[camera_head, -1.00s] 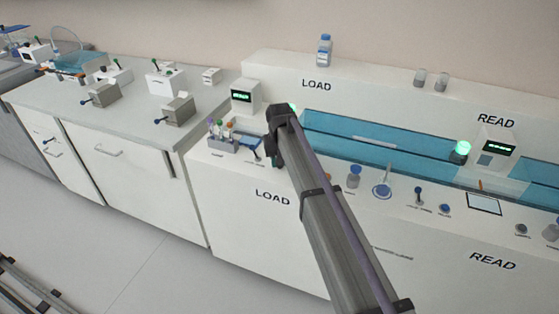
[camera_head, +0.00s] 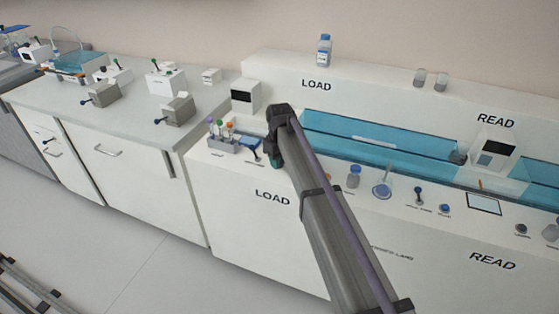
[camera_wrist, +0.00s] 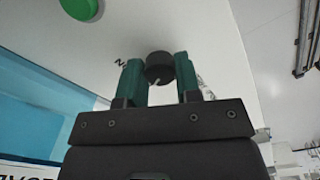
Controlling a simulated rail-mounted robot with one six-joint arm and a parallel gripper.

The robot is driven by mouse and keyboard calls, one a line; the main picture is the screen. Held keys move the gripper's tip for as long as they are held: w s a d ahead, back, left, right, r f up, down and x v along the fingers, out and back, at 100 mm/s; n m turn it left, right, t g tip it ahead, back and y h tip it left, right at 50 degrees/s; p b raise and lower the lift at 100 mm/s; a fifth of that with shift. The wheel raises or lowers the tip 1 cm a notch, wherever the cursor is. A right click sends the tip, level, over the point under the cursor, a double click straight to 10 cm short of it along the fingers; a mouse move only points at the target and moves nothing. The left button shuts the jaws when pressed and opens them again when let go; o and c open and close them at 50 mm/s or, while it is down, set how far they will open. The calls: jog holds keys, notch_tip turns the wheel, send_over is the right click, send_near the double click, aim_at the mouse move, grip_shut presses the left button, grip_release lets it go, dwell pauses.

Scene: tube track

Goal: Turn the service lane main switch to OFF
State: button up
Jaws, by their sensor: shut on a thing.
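The main switch is a black round knob (camera_wrist: 160,66) with a pale pointer line, on a white panel in the wrist view. My gripper (camera_wrist: 159,78) has its green fingers on either side of the knob and is shut on it. The pointer line slants toward the lower left of that view. Lettering shows on both sides of the knob, partly hidden by my fingers. In the head view my gripper (camera_head: 275,157) is at the front of the LOAD end of the white bench, and my arm hides the switch.
A green round button or lamp (camera_wrist: 82,7) sits near the knob. A tube rack (camera_head: 224,143) and a dark-screened box (camera_head: 244,95) stand left of my gripper. The blue channel (camera_head: 340,128), bottles and small knobs lie to the right. Open floor is at front left.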

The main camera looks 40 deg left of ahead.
jog(key=o, duration=0.9)
jog(key=shift+o, duration=0.2)
notch_tip(320, 180, up, 11)
jog(key=p, duration=1)
jog(key=shift+p, duration=0.4)
jog(key=shift+f, duration=0.15)
